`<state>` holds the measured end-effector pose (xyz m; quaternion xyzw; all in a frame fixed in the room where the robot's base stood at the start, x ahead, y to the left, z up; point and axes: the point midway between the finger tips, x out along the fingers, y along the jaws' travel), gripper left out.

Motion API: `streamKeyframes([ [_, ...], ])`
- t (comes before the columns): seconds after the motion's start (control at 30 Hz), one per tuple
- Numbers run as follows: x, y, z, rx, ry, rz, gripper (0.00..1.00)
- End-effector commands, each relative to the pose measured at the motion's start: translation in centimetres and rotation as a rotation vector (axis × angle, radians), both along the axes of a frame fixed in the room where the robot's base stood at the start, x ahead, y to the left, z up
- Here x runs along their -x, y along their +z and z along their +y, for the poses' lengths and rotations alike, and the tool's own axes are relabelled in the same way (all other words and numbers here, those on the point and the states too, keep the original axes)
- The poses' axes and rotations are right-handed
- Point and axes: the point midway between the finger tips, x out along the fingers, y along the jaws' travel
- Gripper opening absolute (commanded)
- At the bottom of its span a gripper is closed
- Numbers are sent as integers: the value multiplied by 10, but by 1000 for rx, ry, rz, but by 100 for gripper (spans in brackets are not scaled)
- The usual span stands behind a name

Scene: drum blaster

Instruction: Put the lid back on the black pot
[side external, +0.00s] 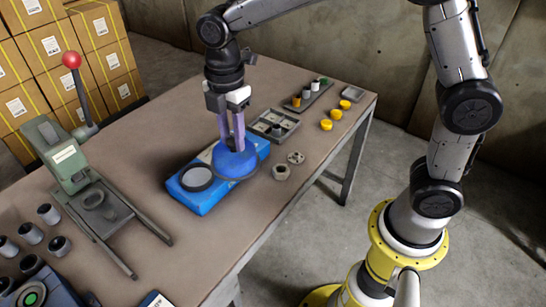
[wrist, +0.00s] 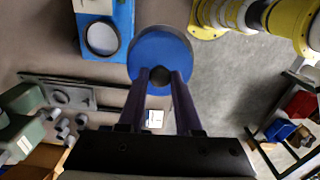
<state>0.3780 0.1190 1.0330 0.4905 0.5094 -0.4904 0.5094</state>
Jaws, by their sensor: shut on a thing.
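A round blue lid (side external: 236,165) is in my gripper (side external: 232,144). In the wrist view the lid (wrist: 160,52) is a wide disc, and the fingers close on its black knob (wrist: 155,84). The black-rimmed round pot (side external: 196,179), with a pale grey top or inside, sits at the near end of a blue block (side external: 203,202). It shows in the wrist view (wrist: 102,38), left of the lid. The lid is beside the pot, not over it, and hides part of the block. I cannot tell its exact height.
A green lever press (side external: 62,160) with a red knob stands left, near several grey cylinders (side external: 30,233). A grey tray (side external: 272,125), two small round parts (side external: 281,172) and several yellow caps (side external: 335,114) lie to the right. Bare table lies left of the block.

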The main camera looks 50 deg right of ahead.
Motion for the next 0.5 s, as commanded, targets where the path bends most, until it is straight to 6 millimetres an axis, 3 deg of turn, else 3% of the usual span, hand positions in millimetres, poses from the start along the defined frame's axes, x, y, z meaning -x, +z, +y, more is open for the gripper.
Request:
streamKeyframes([
  [0.03,-20,2,4,0,-2,0,0],
  [0.2,-74,2,12,1,-6,2,0],
  [0.4,-124,-14,16,1,-18,2,0],
  [0.5,-140,-26,15,1,-26,2,0],
])
